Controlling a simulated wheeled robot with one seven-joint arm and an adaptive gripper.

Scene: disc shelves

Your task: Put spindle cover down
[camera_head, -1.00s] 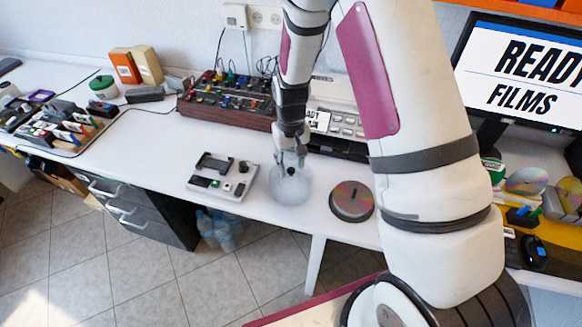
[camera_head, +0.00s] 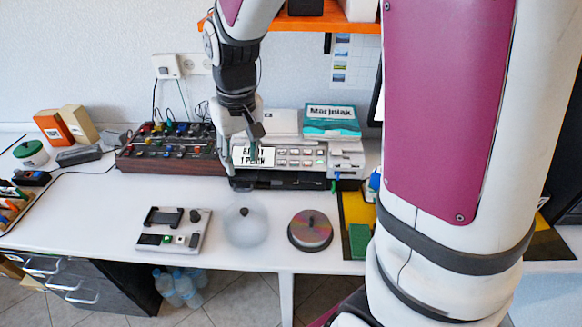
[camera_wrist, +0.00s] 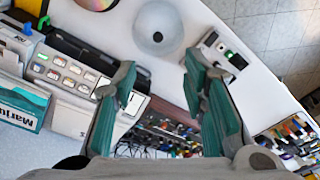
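The spindle cover (camera_head: 246,230) is a translucent rounded dome with a black knob on top. It stands upright on the white table, between the disc spindle (camera_head: 311,231) and a small grey device. In the wrist view the cover (camera_wrist: 158,40) shows at the top, apart from the fingers. My gripper (camera_head: 247,140) is raised above and behind the cover, in front of the grey keypad machine. In the wrist view my gripper (camera_wrist: 160,75) has its fingers spread wide with nothing between them. The disc spindle holds discs with a short post and has no cover over it.
The small grey device (camera_head: 174,229) is left of the cover. The keypad machine (camera_head: 300,155) and mixer panel (camera_head: 172,150) stand behind. A green sponge (camera_head: 359,240) is right of the disc spindle. Table is bare between cover and machine.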

